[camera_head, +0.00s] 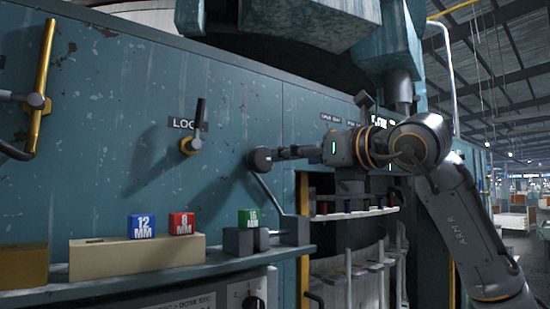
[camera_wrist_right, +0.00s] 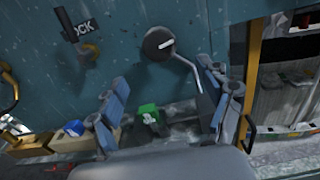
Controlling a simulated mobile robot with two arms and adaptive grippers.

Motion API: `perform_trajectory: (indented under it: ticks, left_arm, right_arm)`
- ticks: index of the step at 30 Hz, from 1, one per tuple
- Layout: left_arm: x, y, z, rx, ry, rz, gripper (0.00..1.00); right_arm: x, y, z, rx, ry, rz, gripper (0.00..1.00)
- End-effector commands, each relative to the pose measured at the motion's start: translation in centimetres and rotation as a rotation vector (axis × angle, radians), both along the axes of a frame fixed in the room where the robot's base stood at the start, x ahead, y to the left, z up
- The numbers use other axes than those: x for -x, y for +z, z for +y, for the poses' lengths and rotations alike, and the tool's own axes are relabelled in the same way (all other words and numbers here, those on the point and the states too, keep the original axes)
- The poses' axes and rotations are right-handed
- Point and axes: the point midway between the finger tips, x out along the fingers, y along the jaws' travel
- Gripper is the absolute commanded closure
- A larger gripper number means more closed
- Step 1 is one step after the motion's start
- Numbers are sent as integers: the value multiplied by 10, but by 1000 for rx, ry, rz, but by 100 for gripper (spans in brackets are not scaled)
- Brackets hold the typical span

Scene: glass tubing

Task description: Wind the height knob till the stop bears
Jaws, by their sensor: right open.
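The height knob appears to be the dark round knob (camera_head: 262,160) on the teal panel, with a thin bent crank arm running down to the right. It also shows in the right wrist view (camera_wrist_right: 158,43), with a pale mark on its face. My right gripper (camera_head: 284,153) reaches in from the right, its tips close to the knob. In the wrist view its two blue-grey fingers (camera_wrist_right: 168,97) are apart, with nothing held between them. The knob lies beyond the fingers there, and the crank's lower end passes near the right finger. Contact cannot be told. I cannot identify the stop.
A lock lever (camera_head: 193,135) is left of the knob. A ledge (camera_head: 200,268) below carries a blue 12 MM block (camera_head: 142,226), a red 8 MM block (camera_head: 181,223), a green block (camera_head: 248,218) and grey blocks (camera_head: 238,241). A yellow handle (camera_head: 43,70) is far left.

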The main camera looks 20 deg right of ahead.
Motion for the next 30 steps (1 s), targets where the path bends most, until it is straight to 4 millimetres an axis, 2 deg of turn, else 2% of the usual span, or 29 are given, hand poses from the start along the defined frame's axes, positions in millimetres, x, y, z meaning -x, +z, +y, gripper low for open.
perform_trajectory:
  ticks: [1,9,15,21,30]
  left_arm:
    - [4,9,0,0,0,5,100]
    - [10,39,1,-2,0,15,100]
    - [9,56,1,-2,0,13,100]
    - [5,62,1,-2,0,8,100]
    - [3,61,2,-2,0,5,100]
  right_arm:
    - [-10,3,4,0,2,5,22]
    - [-65,5,23,-3,0,6,22]
    - [-95,4,34,-3,-1,4,22]
    - [-108,1,39,-2,-2,3,22]
    - [-110,0,39,-2,-2,2,24]
